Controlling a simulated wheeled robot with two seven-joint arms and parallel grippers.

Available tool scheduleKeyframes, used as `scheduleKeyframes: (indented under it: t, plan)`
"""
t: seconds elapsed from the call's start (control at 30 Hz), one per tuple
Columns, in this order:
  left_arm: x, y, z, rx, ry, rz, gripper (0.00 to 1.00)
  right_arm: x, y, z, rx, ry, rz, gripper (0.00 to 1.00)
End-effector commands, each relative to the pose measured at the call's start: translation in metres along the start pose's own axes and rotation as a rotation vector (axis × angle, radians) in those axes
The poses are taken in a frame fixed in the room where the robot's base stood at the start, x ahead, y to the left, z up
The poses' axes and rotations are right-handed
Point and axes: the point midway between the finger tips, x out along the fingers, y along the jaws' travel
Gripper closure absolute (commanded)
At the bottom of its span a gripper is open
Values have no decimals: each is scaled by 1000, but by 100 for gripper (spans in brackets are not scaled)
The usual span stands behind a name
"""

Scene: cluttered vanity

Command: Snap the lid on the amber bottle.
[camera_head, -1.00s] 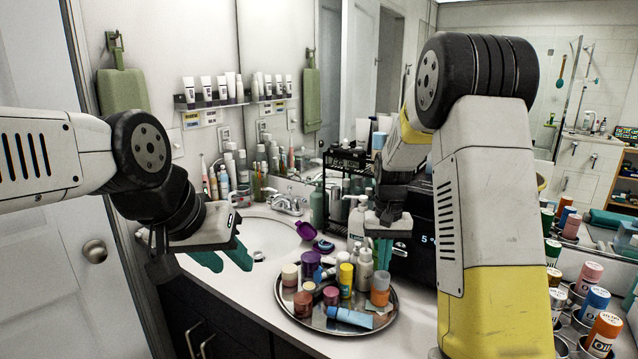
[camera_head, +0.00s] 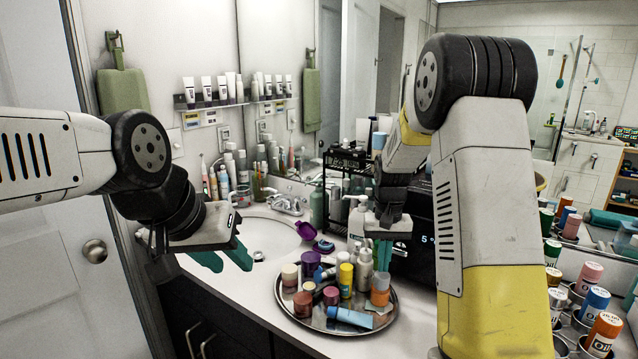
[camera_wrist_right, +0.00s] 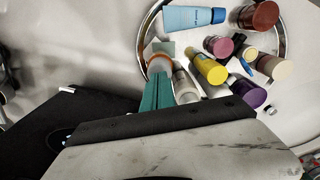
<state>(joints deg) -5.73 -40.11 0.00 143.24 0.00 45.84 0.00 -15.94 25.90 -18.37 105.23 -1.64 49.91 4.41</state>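An orange bottle (camera_head: 380,291), the likeliest amber bottle, stands upright at the right side of the round metal tray (camera_head: 290,322). In the right wrist view its orange rim (camera_wrist_right: 160,63) shows just beyond my fingertips. My right gripper (camera_head: 381,262) points down just above and behind the bottle. Its teal fingers (camera_wrist_right: 157,92) look closed together, with nothing visible between them. I cannot tell for sure which item is the lid. A small blue cap-like piece (camera_head: 323,246) lies on the counter behind the tray. My left gripper (camera_head: 228,258) is open and empty near the sink.
Several jars and bottles crowd the tray, including a yellow one (camera_head: 345,281) and a blue tube (camera_head: 350,318). A purple open container (camera_head: 306,230) lies by the sink (camera_head: 262,240). A black box (camera_head: 420,235) and pump bottles stand behind. Cans (camera_head: 602,333) stand at right.

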Motion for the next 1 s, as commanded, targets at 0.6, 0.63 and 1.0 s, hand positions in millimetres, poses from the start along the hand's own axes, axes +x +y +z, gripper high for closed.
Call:
scheduleKeyframes:
  t: [0.6, 0.63, 1.0]
  plan:
    - [0, 0, 0, 0, 0, 0, 64, 12, 0, 0, 0, 0, 0, 100]
    - [0, 0, 0, 0, 0, 0, 64, 12, 0, 0, 0, 0, 0, 100]
    - [0, 0, 0, 0, 0, 0, 64, 12, 0, 0, 0, -2, 1, 100]
